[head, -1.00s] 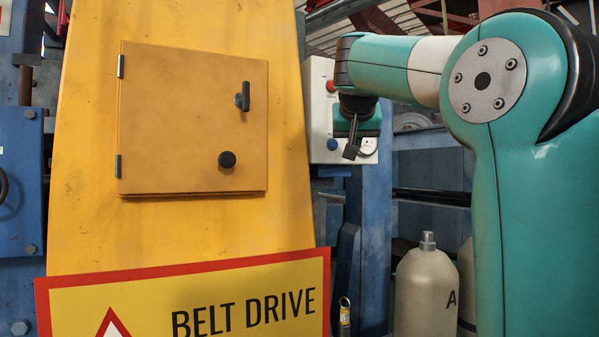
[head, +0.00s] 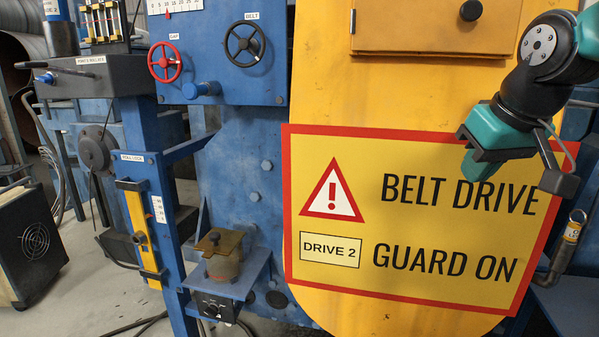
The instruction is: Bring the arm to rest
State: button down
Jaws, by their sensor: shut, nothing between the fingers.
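My arm comes into the head view from the upper right edge, with teal and black links bent downward. My gripper (head: 558,182) hangs at the right, in front of the upper right part of the belt drive sign (head: 420,225). The rest of the arm is cut off by the right edge.
The yellow guard (head: 322,60) with its cabinet door (head: 415,25) stands behind the arm. A blue machine panel (head: 215,75) carries a red handwheel (head: 165,62) and a black handwheel (head: 244,41). Grey floor (head: 85,280) shows at lower left.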

jog(key=s+a+f+n+g+y+b, duration=0.1)
jog(key=s+a+f+n+g+y, duration=0.1)
jog(key=s+a+f, duration=0.4)
jog(key=s+a+f+n+g+y+b, duration=0.1)
jog(key=s+a+f+n+g, duration=0.2)
jog(key=s+a+f, duration=0.4)
jog(key=s+f, duration=0.2)
jog(key=s, duration=0.3)
jog(key=shift+s+a+n+g+y+b, duration=0.2)
jog(key=shift+s+n+g+y+b, duration=0.1)
jog(key=shift+y, duration=0.1)
dwell(0.5)
